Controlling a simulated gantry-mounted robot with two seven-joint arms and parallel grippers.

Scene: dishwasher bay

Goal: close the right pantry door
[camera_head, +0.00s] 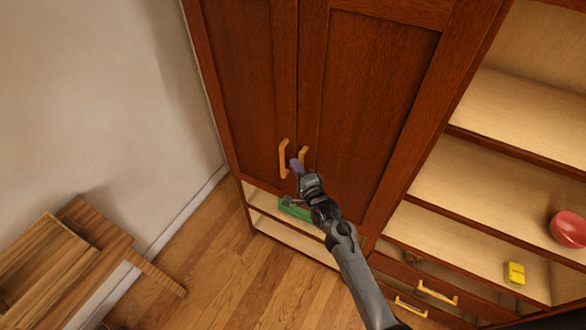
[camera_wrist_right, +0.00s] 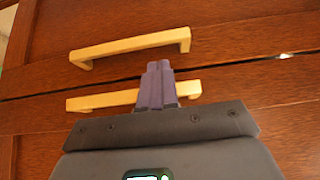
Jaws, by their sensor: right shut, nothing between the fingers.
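The right pantry door (camera_head: 370,100) is dark red-brown wood and looks almost flush with the left pantry door (camera_head: 252,80). A thin dark gap runs between them in the wrist view, with a small bright spot at its right end. The right door's pale handle (camera_head: 304,153) also shows in the wrist view (camera_wrist_right: 100,101), partly hidden behind my fingers. The left door's handle (camera_head: 284,158) is beside it. My right gripper (camera_head: 295,166) is shut and empty, its purple fingers in front of the right handle with tips near the gap; I cannot tell whether they touch. My left gripper is out of view.
Open shelves (camera_head: 480,185) on the right hold a red bowl (camera_head: 570,229) and a yellow item (camera_head: 514,273). A green object (camera_head: 294,209) is below the doors, partly hidden by my arm. Wooden furniture (camera_head: 60,262) stands at lower left. Floor between is clear.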

